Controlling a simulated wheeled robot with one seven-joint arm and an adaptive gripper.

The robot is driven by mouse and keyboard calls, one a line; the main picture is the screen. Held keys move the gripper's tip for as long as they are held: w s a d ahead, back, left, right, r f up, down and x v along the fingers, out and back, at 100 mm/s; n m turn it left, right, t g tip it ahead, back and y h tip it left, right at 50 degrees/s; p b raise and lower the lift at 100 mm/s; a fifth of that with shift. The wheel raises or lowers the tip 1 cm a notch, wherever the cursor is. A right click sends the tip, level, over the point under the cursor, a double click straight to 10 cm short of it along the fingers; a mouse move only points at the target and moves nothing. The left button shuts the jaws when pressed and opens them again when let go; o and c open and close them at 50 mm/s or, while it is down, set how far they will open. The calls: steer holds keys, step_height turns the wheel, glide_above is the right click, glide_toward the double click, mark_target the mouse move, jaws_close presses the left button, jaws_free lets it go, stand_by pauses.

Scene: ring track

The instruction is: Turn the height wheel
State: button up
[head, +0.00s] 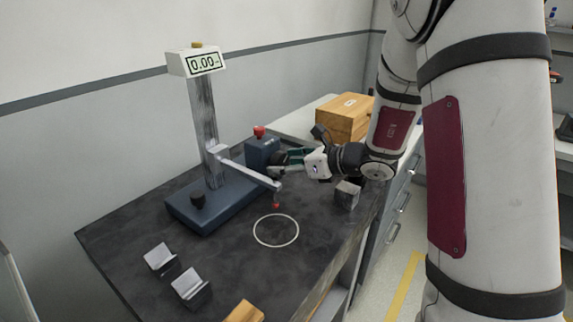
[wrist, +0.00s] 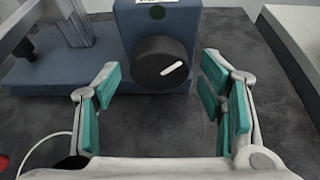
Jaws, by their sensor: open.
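A black round wheel (wrist: 160,62) with a white mark slanting up to the right sits on the front of a blue box (wrist: 178,22). The box also shows in the head view (head: 262,152), with a red button (head: 259,131) on top; the wheel is hidden there. My gripper (head: 284,160) faces the box, open and empty. In the wrist view its teal-padded fingers (wrist: 160,78) lie left and right of the wheel, with a gap on each side. A grey column (head: 203,125) on a blue base carries a display (head: 195,62) reading 0.00.
A side arm (head: 250,175) from the column ends in a red tip above a white ring (head: 276,230) on the dark table (head: 235,270). A grey block (head: 347,195) stands below my wrist. A wooden box (head: 345,117) is behind. Two grey V-shaped blocks (head: 190,288) stand at front left.

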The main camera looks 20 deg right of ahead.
steer(key=shift+a, duration=0.1)
steer(key=c, duration=1.2)
steer(key=shift+w+f+b, duration=0.1)
steer(key=shift+b, duration=0.55)
steer(key=n+b, duration=0.1)
steer(key=b, duration=0.2)
steer(key=n+t+h+b, duration=0.1)
steer(key=b, duration=0.2)
steer(key=shift+f+n+h+b, duration=0.15)
steer(key=shift+n+h+b, duration=0.15)
steer(key=shift+n+b, duration=0.1)
steer(key=n+t+h+b, duration=0.1)
steer(key=n+b, duration=0.1)
steer(key=b, duration=0.6)
steer(key=shift+a, duration=0.1)
steer(key=n+b, duration=0.1)
steer(key=b, duration=0.2)
steer(key=shift+t, duration=0.4)
steer(key=shift+n+h+b, duration=0.3)
steer(key=shift+n+b, duration=0.1)
steer(key=shift+b, duration=0.65)
